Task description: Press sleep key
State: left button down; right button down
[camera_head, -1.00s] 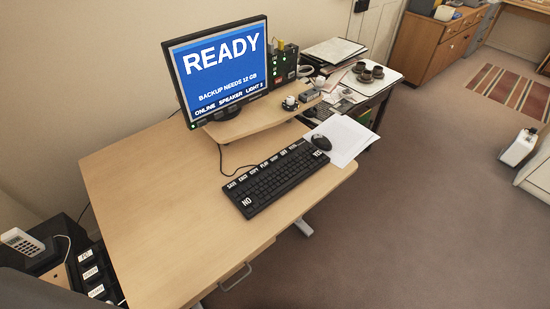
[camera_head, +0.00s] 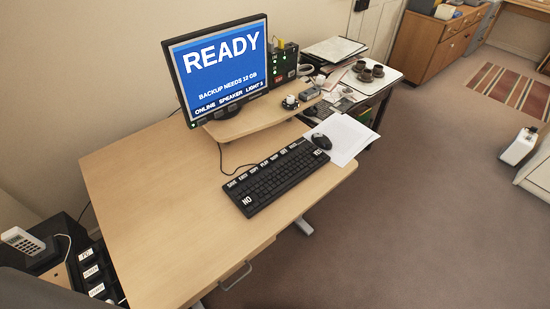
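A black keyboard (camera_head: 272,180) lies on the wooden desk (camera_head: 165,215), set at a slant. A row of white-labelled keys runs along its back edge; one label seems to read SLEEP (camera_head: 276,156), but the lettering is too small to be sure. A NO key (camera_head: 247,200) is at its near left end and a YES key (camera_head: 317,153) at its right end. The monitor (camera_head: 220,68) shows READY and "BACKUP NEEDS 12 GB" on blue, with ONLINE, SPEAKER and LIGHT below. Neither of my grippers is in view.
A black mouse (camera_head: 321,141) rests on white paper (camera_head: 345,138) right of the keyboard. A raised shelf (camera_head: 250,120) stands behind. A black box with green lights (camera_head: 284,62) is beside the monitor. A white phone (camera_head: 22,241) is at lower left. The desk's front left is bare.

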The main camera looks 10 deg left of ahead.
aim_at(274, 158)
jog(key=k, duration=0.5)
jog(key=z, duration=1.55)
jog(key=i, duration=1.25)
jog(key=u, duration=1.4)
